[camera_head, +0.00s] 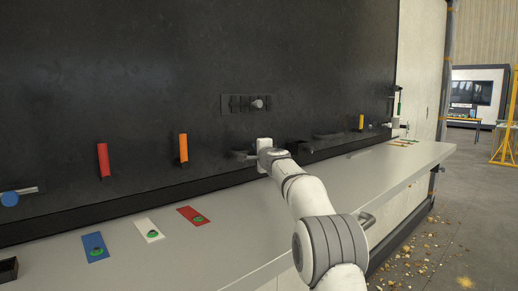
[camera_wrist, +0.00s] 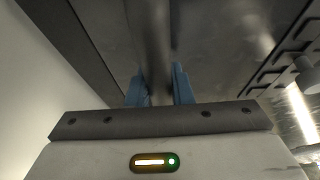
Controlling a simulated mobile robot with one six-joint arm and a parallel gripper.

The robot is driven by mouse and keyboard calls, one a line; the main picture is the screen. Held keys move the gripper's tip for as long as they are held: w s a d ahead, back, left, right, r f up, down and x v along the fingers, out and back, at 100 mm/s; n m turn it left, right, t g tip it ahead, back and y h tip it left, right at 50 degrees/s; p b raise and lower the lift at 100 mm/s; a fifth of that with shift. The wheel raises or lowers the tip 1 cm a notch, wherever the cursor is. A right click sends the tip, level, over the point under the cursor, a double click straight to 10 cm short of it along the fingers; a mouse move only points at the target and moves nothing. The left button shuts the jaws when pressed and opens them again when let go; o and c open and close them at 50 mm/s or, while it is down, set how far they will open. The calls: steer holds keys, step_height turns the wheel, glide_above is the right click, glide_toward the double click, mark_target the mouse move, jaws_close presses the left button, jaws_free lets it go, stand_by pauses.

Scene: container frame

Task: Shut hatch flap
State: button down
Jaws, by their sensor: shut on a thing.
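My gripper (camera_head: 243,155) is at the dark wall, just above the back of the counter. In the wrist view its two blue fingers (camera_wrist: 160,90) are closed around a dark grey bar (camera_wrist: 150,35), one finger on each side. The bar runs away from the gripper toward the top of the picture. In the head view my wrist hides most of what is held. I cannot tell for sure which part is the hatch flap, or whether the bar belongs to it.
A grey plate with a knob (camera_head: 257,103) sits on the wall above my gripper. Red (camera_head: 103,160) and orange (camera_head: 183,148) handles stand to the left. Blue (camera_head: 95,247), white (camera_head: 149,231) and red (camera_head: 193,215) cards lie on the counter (camera_head: 260,230). A counter-edge handle (camera_head: 366,220) is near my arm.

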steer(key=shift+a+r, duration=0.35)
steer(key=c, duration=1.7)
jaws_free()
steer(key=shift+o, duration=0.9)
steer(key=shift+w+a+f, duration=0.15)
steer(key=shift+a+f, duration=0.05)
steer(key=shift+o, duration=1.1)
steer(key=shift+d, duration=0.2)
steer(key=shift+f, duration=0.15)
steer(key=b+v, duration=0.5)
steer(key=v, duration=0.3)
steer(key=shift+b, duration=0.3)
